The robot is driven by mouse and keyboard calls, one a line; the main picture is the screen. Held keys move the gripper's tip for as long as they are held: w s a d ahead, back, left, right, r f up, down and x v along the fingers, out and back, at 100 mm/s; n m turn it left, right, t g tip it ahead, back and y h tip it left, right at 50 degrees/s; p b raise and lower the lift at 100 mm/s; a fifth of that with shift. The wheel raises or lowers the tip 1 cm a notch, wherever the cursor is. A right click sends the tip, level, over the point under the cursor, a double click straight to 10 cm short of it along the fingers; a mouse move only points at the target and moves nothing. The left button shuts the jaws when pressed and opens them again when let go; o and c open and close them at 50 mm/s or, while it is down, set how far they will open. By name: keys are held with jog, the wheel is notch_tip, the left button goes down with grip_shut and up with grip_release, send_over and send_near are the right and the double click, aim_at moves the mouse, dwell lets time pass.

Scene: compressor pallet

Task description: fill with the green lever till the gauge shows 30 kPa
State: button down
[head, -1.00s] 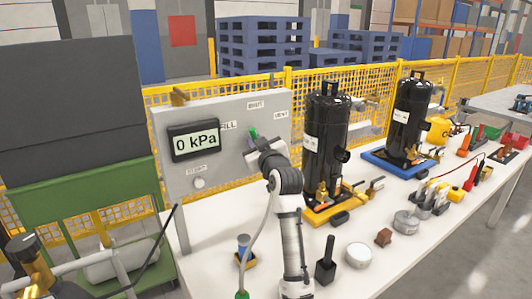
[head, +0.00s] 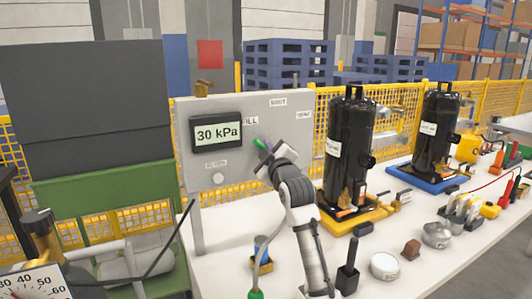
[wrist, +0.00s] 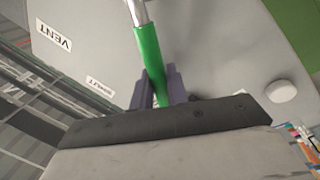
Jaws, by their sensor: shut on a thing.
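The digital gauge (head: 217,133) on the grey panel (head: 297,130) reads 30 kPa. My gripper (head: 266,147) is at the panel, below and to the right of the gauge, shut on the green lever. In the wrist view the green lever (wrist: 148,60) runs up from between the two dark fingers of my gripper (wrist: 160,88) to a bare metal shaft. My gripper hides the lever's lower end. In the head view only a little green shows at the fingers, and the FILL label is partly hidden behind the gauge.
A VENT label (wrist: 54,36) and a round white knob (wrist: 281,91) are on the panel near my gripper. Two black compressors (head: 350,145) stand to the right on the white table (head: 225,277). A dial gauge (head: 40,284) shows at lower left.

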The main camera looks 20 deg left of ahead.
dwell(0.3)
jog(key=c, duration=1.4)
grip_release()
jog(key=shift+c, duration=0.2)
jog(key=shift+s, duration=0.1)
jog(key=b+v, duration=0.3)
jog(key=v, duration=1)
jog(key=shift+s+d, duration=0.2)
jog(key=shift+d, duration=0.05)
